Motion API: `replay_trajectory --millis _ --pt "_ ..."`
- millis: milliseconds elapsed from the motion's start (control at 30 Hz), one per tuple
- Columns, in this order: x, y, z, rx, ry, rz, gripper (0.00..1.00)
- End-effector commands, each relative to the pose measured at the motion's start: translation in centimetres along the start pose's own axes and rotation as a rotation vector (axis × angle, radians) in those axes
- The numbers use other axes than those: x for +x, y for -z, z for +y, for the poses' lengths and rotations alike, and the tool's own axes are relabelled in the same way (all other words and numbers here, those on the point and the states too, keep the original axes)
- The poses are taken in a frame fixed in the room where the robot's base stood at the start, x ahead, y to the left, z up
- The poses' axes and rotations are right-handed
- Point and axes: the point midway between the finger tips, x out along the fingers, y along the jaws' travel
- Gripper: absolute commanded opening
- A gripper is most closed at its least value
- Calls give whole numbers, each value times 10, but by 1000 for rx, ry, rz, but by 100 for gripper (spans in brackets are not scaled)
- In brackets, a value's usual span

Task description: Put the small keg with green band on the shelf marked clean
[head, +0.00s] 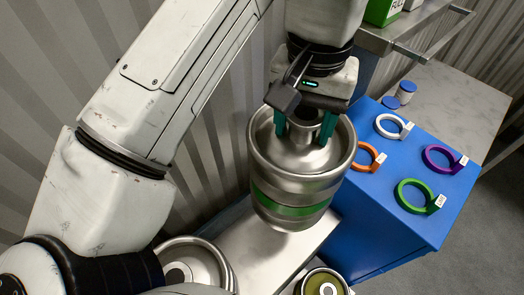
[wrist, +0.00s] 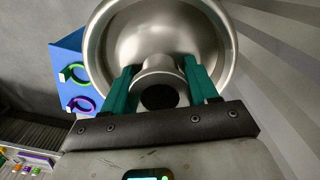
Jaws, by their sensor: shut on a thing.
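The small keg with the green band (head: 290,211) is a silver metal keg in the middle of the head view, roughly upright. My gripper (head: 305,135) is shut on the neck at the keg's top, with a teal finger on each side. In the wrist view my gripper (wrist: 163,88) also grips the neck, and the keg's round top (wrist: 165,30) fills the upper middle. The keg appears held above a metal surface (head: 265,240); its underside is hidden. I cannot make out a shelf marked clean.
A blue cabinet (head: 385,225) at right carries white, orange, purple and green rings with tags. Another keg (head: 190,265) and an olive-topped container (head: 322,284) are at the bottom. A metal shelf (head: 400,30) is at upper right. A corrugated wall is behind.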

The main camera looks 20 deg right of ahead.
Motion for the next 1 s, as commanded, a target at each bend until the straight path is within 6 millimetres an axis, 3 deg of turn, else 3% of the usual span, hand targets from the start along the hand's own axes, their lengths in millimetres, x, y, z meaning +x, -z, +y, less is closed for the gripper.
replay_trajectory --millis 167,700,1000 --pt "19 0 0 0 -5 1 0" --pt "121 0 0 -2 -2 0 0" --pt "143 0 0 -1 0 2 0"
